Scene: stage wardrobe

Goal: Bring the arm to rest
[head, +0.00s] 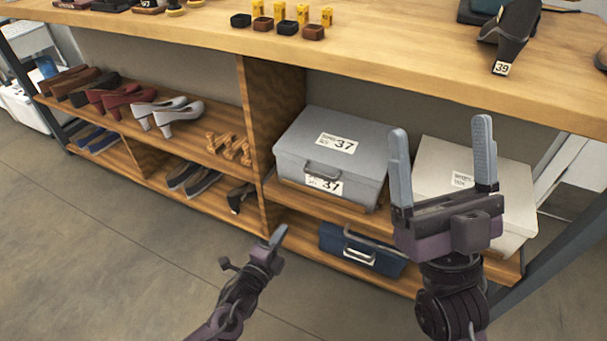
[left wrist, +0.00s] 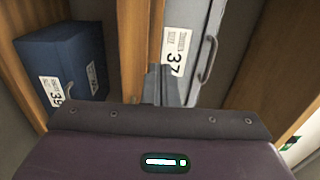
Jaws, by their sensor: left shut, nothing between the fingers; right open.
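My left gripper (head: 277,236) is shut and empty, low in front of the shelf unit, with open floor around it. In the left wrist view its fingers (left wrist: 160,84) point toward the shelves and show in front of the grey box. My right gripper (head: 441,138) is open and empty, with its fingers pointing up, in front of the shelves. It partly covers a white box (head: 440,165).
A wooden shelf unit (head: 262,120) spans the view. A grey box (head: 335,140) labelled 37 sits above a blue box (head: 335,245). Several shoes (head: 165,112) fill the left shelves. The floor (head: 90,250) at front left is clear.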

